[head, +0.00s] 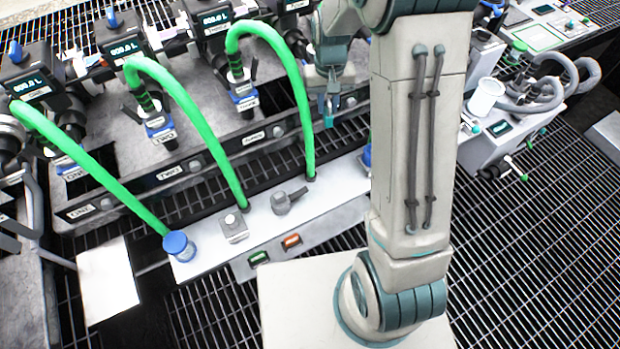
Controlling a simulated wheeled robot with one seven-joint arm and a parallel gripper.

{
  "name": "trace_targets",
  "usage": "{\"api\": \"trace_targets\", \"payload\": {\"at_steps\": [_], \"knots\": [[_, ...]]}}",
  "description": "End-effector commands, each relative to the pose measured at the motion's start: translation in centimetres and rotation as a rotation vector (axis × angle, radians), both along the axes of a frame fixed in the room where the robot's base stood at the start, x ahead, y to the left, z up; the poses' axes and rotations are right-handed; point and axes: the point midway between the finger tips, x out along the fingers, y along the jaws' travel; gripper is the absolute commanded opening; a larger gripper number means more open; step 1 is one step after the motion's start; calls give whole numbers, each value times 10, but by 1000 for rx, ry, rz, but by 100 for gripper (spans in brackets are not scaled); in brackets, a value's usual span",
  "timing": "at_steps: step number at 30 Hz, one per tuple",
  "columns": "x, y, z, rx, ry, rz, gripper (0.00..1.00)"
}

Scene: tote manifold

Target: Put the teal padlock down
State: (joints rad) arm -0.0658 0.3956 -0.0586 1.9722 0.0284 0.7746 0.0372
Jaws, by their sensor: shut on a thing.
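My gripper (333,88) is at the upper middle of the head view, just left of my upright arm link, pointing down above the dark grating behind the pale front panel. It is shut on the teal padlock (329,112). Only a small teal piece of the padlock shows at the fingertips. The rest is hidden by the fingers or too small to make out. I cannot tell whether the padlock touches anything below it.
Green hoses (190,105) arch from metered valves to a pale front panel (255,222) with a blue cap (179,246) and grey fittings. A white sheet (106,280) lies at left. A white unit with grey hoses (517,118) stands at right. My arm hides part of the middle.

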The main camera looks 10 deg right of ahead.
Motion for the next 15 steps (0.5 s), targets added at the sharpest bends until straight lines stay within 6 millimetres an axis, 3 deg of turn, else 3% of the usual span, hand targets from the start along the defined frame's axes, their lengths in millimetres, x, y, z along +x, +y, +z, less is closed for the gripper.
{"api": "trace_targets", "payload": {"at_steps": [15], "knots": [[-57,-19,-101,-2,0,-931,0]]}}
